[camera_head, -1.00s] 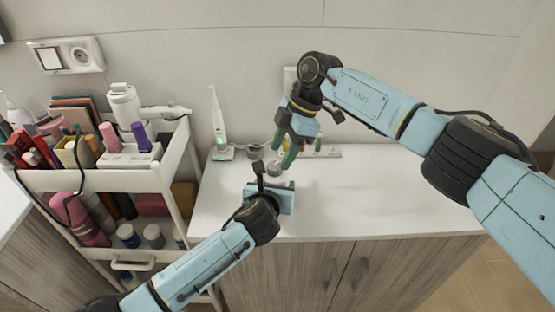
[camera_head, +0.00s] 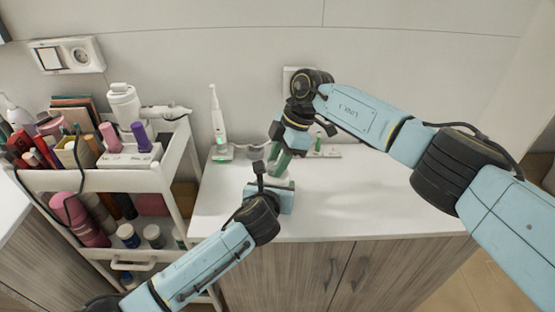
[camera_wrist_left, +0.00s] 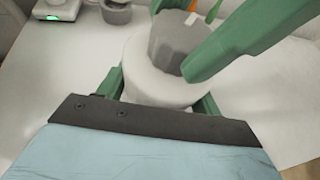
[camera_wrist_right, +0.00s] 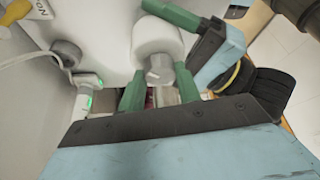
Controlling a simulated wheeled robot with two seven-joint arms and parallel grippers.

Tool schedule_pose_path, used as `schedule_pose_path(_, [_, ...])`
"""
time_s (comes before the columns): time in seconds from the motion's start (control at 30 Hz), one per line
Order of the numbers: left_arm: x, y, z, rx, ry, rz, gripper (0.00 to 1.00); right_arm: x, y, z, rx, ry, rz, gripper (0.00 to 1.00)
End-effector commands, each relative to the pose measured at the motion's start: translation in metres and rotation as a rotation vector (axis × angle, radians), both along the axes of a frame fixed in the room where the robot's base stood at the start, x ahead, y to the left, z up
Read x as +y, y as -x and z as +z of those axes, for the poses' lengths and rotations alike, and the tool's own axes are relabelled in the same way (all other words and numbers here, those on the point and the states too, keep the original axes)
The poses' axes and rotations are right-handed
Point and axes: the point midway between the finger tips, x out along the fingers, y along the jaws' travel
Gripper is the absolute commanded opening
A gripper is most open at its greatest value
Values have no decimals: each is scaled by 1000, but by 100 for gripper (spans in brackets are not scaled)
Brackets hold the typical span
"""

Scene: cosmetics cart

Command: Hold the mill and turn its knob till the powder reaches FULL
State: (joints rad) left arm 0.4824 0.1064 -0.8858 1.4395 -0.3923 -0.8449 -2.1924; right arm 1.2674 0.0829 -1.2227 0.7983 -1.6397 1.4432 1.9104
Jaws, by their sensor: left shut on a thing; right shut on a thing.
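The mill has a white round body (camera_wrist_left: 155,78) with a grey ribbed knob (camera_wrist_left: 175,42) on top in the left wrist view. My left gripper (camera_wrist_left: 160,98) is shut on the white body, one green finger at each side. My right gripper (camera_wrist_right: 160,92) is shut on the grey knob, which shows between its green fingers in the right wrist view; the white body (camera_wrist_right: 157,38) is beyond it. In the head view my right gripper (camera_head: 279,163) reaches down over the mill, and the grippers hide most of it. The powder level and the FULL mark cannot be made out.
A white toothbrush on a charger (camera_head: 219,130) stands behind on the white counter (camera_head: 360,195). A small grey cup (camera_wrist_left: 116,12) is near the mill. The crowded white cart (camera_head: 120,181) stands at the left. The counter's right side is clear.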

Motion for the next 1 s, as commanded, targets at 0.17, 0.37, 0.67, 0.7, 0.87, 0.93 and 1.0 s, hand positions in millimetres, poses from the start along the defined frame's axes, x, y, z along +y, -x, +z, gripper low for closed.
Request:
schedule_pose_path(0.17, [0, 0, 1, -1, 0, 0, 33, 0, -1, 0, 1, 3, 55, 10])
schedule_pose_path(0.37, [0, 0, 1, -1, 0, 0, 33, 1, -2, 0, 1, 3, 189, 10])
schedule_pose_path(0.67, [0, 0, 1, -1, 0, 0, 33, 0, -2, 0, -1, 1, 279, 10])
schedule_pose_path(0.7, [0, 0, 1, -1, 0, 0, 33, 0, -2, 0, -1, 1, 280, 10])
schedule_pose_path(0.87, [0, 0, 0, -1, 0, 0, 33, 0, -2, 1, -1, 1, 279, 10])
schedule_pose_path(0.93, [0, 0, 0, -1, 0, 0, 33, 0, -2, 1, -1, 1, 279, 10])
schedule_pose_path(1.0, [0, 0, 0, -1, 0, 0, 33, 0, -2, 1, -1, 1, 279, 42])
